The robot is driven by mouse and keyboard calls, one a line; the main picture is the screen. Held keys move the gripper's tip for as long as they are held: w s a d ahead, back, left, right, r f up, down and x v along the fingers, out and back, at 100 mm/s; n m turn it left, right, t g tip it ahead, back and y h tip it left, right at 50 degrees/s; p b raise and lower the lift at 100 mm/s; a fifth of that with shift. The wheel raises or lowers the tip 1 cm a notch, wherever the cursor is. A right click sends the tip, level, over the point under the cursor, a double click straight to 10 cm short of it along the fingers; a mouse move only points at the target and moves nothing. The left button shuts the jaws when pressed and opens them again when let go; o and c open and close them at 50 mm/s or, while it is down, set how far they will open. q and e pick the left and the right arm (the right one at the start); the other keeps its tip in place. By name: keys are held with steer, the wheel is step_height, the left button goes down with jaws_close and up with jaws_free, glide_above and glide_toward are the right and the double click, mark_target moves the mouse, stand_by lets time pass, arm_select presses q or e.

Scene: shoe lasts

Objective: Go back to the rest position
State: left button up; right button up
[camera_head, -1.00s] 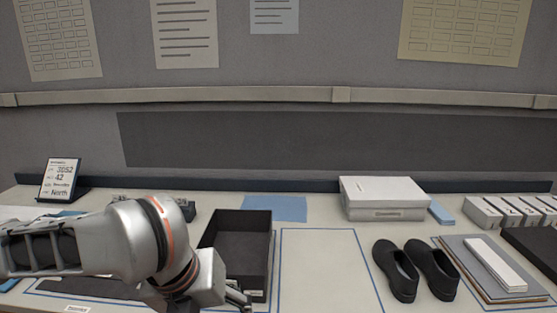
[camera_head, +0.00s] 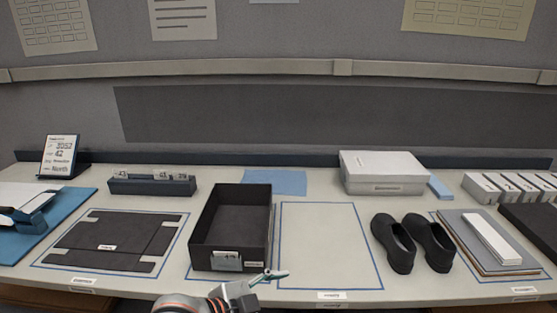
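My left gripper (camera_head: 262,285) is low in the head view, at the bottom edge just in front of the open black box. A thin grey-green pointed piece shows at its tip; I cannot tell whether this is a finger or something held. The fingers are too small and partly cut off to tell whether they are open or shut. My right gripper is not in view. The black box (camera_head: 203,232) stands on the table and looks empty inside, with a small tag on its front.
A flat dark sheet (camera_head: 90,243) lies left of the box. An empty blue outlined area (camera_head: 325,245) is right of it. Black shoes (camera_head: 393,243), a grey board (camera_head: 468,235) and white box (camera_head: 384,170) are further right. A dark rack (camera_head: 150,186) stands behind.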

arm_select(q)
steer(key=s+a+f+n+t+y, duration=0.35)
steer(key=a+f+n, duration=0.55)
steer(key=a+f, duration=0.45)
steer(key=s+a+f+n+y, duration=0.3)
steer(key=s+a+f+y, duration=0.1)
steer(key=s+a+f, duration=0.4)
step_height(320, 180, down, 3)
steer(key=s, duration=0.2)
steer(key=shift+s+a, duration=0.15)
steer(key=shift+s, duration=0.15)
steer(key=shift+f, duration=0.1)
